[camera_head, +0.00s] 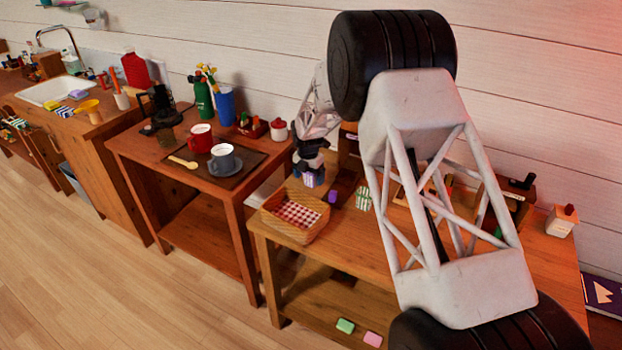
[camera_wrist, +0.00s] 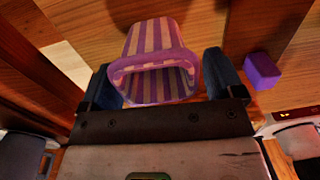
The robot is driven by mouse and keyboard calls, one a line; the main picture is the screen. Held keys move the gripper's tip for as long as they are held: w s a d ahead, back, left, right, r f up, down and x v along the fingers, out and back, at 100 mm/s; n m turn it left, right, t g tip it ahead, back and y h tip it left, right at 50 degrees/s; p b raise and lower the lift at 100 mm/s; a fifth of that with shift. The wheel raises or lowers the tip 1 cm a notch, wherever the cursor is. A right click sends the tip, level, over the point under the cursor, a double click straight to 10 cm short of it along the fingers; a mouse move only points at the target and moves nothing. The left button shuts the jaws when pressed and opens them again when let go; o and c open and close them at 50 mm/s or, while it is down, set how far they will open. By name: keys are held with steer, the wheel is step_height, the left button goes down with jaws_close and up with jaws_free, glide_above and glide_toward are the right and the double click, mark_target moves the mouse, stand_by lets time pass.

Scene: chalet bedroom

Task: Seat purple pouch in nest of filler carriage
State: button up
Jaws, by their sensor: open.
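The purple pouch, striped purple and white with an open mouth, is between the two fingers of my gripper in the wrist view (camera_wrist: 150,40). In the head view the pouch (camera_head: 309,180) shows just under my gripper (camera_head: 308,165), over the back of the right table near the basket. My gripper (camera_wrist: 163,72) is open, with one dark blue finger on each side of the pouch. I cannot tell whether the fingers touch it. I cannot make out the filler carriage or its nest for certain; my arm covers much of that table.
A purple block (camera_wrist: 263,70) lies right of the pouch and also shows in the head view (camera_head: 332,195). A green-striped pouch (camera_head: 362,198) stands further right. A basket with checked cloth (camera_head: 290,228) is at the table's left. A white-and-red container (camera_head: 562,220) stands far right.

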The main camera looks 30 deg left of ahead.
mark_target(309, 186)
steer(key=c, duration=1)
step_height(309, 186, up, 10)
stand_by(0.5)
stand_by(0.7)
